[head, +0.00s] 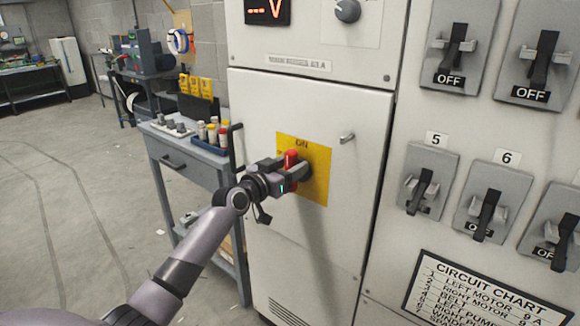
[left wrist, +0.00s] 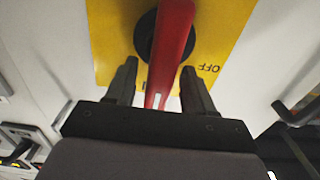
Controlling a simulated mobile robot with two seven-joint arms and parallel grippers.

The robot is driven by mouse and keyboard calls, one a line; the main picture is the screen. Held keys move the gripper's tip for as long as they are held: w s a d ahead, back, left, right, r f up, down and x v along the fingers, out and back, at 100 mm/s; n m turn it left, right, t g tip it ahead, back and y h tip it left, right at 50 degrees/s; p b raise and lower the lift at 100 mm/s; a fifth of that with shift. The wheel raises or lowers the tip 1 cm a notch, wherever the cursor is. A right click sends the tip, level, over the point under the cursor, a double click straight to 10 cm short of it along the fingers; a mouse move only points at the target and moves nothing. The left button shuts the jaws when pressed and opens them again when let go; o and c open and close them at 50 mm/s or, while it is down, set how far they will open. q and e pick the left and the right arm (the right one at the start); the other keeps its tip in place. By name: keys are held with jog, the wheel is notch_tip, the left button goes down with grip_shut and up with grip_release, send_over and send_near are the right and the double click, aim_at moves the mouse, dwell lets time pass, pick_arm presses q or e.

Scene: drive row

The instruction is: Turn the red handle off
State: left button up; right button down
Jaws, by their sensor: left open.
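The red handle (head: 291,157) is on a yellow plate (head: 319,188) on the white cabinet door. The plate reads ON at its top in the head view. In the left wrist view the red handle (left wrist: 171,45) runs from a round black hub to between my fingers. An upside-down OFF label shows on the yellow plate (left wrist: 225,35) to its right. My left gripper (head: 298,170) is open, with one finger on each side of the handle. Small gaps show between fingers and handle in the left wrist view (left wrist: 159,70). My right gripper is out of view.
Several switches (head: 430,180) labelled OFF stand on the panel at right. A grey workbench (head: 185,160) with bottles is left of the cabinet. The floor at left is open.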

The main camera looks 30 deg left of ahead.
pick_arm(q)
grip_shut()
jog(key=shift+a+n, duration=0.1)
jog(key=shift+n, duration=0.2)
jog(key=n, duration=0.1)
jog(key=a+n, duration=0.1)
jog(key=n, duration=0.1)
jog(key=shift+f+n, duration=0.15)
jog(key=shift+n, duration=0.15)
jog(key=shift+w+a+f+n, duration=0.1)
jog(key=shift+a+f+n, duration=0.25)
jog(key=shift+n, duration=1.9)
jog(key=shift+s+a+f+n, duration=0.15)
jog(key=shift+f+n, duration=0.35)
jog(key=shift+n, duration=1.8)
jog(key=shift+w+a+f+n, duration=0.15)
jog(key=shift+a+f+n, duration=0.25)
jog(key=shift+n, duration=1.85)
